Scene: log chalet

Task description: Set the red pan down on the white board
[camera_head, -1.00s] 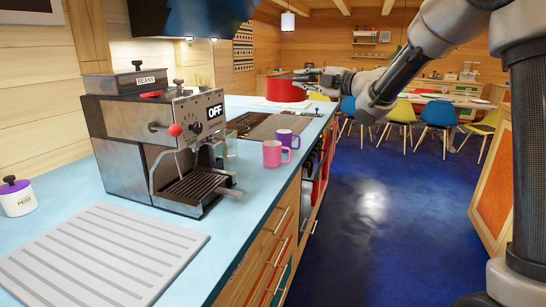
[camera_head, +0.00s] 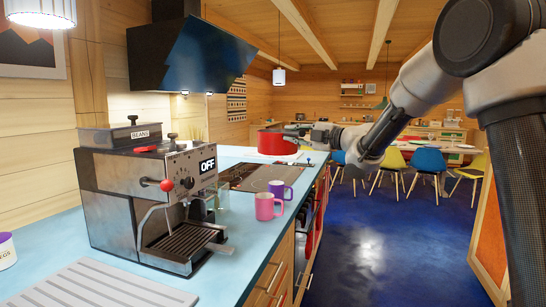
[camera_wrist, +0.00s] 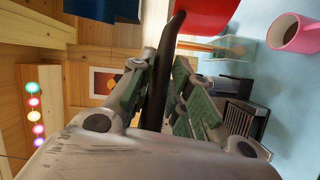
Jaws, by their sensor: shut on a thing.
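The red pan (camera_head: 275,143) is at the far end of the blue counter in the head view, roughly level. Part of it shows at the top of the wrist view (camera_wrist: 207,14). My gripper (camera_head: 298,131) is at the pan's right side. In the wrist view its fingers (camera_wrist: 162,85) are closed on the pan's dark handle (camera_wrist: 158,75).
A pink mug (camera_head: 265,207) and a purple mug (camera_head: 280,190) stand nearer. The coffee machine (camera_head: 150,205) is at the near left. A black hood (camera_head: 190,55) hangs above the counter.

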